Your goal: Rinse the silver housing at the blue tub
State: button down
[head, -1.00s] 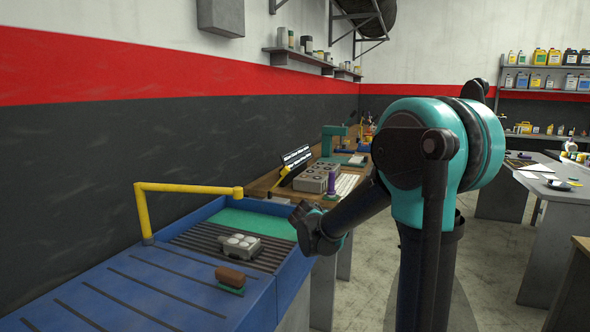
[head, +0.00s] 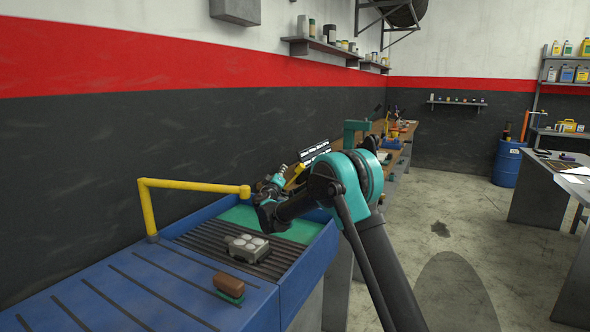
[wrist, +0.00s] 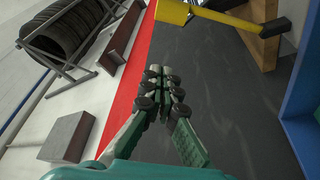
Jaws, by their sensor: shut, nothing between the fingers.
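The silver housing (head: 247,248) is a small grey block with round openings on top. It sits on the dark slatted rack of the blue tub (head: 310,262), under the end of the yellow spout (head: 195,186). My gripper (head: 275,182) is above the far end of the tub, up and to the right of the housing and apart from it. In the wrist view my gripper (wrist: 166,88) has its fingers together with nothing between them. The housing is not visible in the wrist view.
A brown and green brush (head: 229,288) lies on the tub's front ledge. A workbench (head: 392,158) stands beyond the tub. Open floor (head: 470,215) lies to the right.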

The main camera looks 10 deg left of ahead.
jog(key=w+d, duration=0.3)
jog(key=w, duration=0.5)
jog(key=shift+d+f, duration=0.3)
jog(key=shift+d, duration=0.1)
